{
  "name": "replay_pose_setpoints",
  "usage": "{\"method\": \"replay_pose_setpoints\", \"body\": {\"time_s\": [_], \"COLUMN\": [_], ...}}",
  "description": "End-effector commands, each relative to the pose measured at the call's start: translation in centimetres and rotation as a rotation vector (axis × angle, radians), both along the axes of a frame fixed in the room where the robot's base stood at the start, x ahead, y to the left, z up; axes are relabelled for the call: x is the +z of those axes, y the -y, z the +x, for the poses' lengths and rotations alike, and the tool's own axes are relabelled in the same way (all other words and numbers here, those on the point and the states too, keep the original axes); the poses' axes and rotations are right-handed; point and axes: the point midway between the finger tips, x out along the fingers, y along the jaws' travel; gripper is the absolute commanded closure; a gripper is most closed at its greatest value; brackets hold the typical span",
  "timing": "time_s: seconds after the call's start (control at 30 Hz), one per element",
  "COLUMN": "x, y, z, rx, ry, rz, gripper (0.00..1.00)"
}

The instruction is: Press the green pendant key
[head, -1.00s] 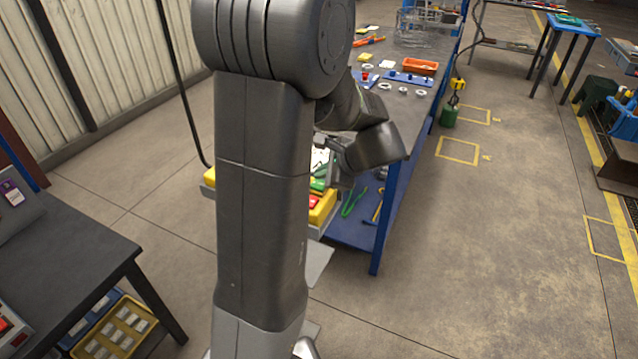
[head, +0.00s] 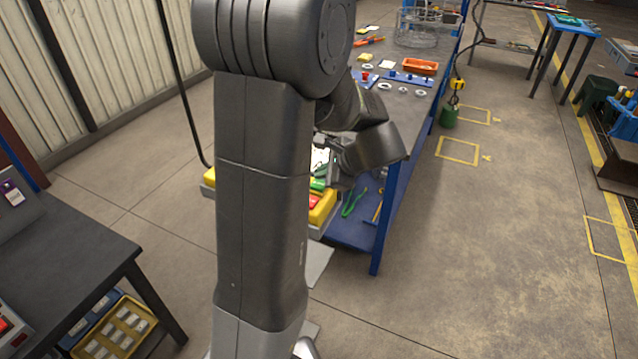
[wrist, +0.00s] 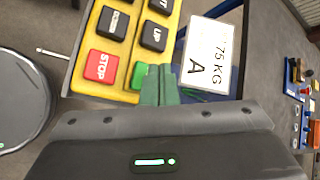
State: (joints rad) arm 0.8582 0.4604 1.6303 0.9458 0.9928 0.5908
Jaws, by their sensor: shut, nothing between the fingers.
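The yellow pendant (wrist: 126,52) fills the upper left of the wrist view, with dark keys, a red STOP key (wrist: 101,66) and the green key (wrist: 139,75). My gripper (wrist: 160,72) is shut, and its green fingertips lie over the right part of the green key; I cannot tell whether they touch it. In the head view the pendant (head: 324,208) is partly hidden behind my arm, with its red key (head: 315,201) and green key (head: 317,184) showing beside my gripper (head: 328,180).
A white card reading 75 KG A (wrist: 206,54) is right of the pendant. A workbench (head: 408,112) with small parts stands behind, green-handled pliers (head: 353,202) on its lower shelf. A dark table (head: 62,240) is at the left.

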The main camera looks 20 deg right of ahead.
Motion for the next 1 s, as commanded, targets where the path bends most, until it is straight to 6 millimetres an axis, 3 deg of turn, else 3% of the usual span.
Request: {"method": "replay_pose_setpoints", "body": {"time_s": [1.0], "x": [-0.95], "y": [0.0], "z": [-0.01], "rx": [0.0], "ry": [0.0], "rz": [0.0], "gripper": [1.0]}}
